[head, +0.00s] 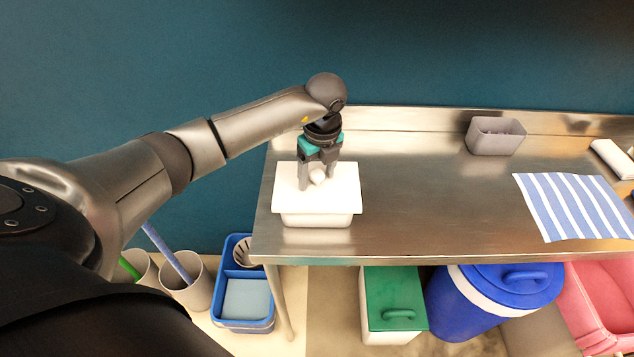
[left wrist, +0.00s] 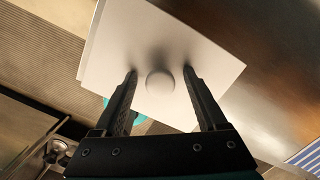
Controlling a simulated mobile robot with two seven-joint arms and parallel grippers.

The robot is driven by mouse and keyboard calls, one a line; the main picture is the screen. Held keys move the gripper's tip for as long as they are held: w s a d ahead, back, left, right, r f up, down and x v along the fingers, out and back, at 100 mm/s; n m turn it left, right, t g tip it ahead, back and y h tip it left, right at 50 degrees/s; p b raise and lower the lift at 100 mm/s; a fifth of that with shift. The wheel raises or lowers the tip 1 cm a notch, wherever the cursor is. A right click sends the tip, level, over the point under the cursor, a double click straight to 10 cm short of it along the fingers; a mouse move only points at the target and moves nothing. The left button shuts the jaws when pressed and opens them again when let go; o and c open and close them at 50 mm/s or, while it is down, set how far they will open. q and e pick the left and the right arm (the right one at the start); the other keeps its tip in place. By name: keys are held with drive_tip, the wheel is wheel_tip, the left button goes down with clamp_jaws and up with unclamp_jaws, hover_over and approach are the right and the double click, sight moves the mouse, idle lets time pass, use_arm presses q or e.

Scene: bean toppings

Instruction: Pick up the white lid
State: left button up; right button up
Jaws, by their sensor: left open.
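The white lid (head: 340,186) lies on a white container (head: 316,220) at the left end of the steel table. The lid has a round white knob (head: 317,176) in its middle, which also shows in the left wrist view (left wrist: 160,82). My left gripper (head: 317,184) points down over the lid, open, with a finger on either side of the knob. In the left wrist view the fingers (left wrist: 160,78) stand apart from the knob with a gap on each side. My right gripper is in neither view.
On the steel table (head: 420,200) stand a grey bin (head: 495,136) at the back and a blue-striped cloth (head: 575,207) at the right. The table's middle is clear. Below are a green-lidded box (head: 394,300), a blue cooler (head: 490,300) and a blue caddy (head: 243,325).

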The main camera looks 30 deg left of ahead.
use_arm(q)
clamp_jaws()
idle(0.6)
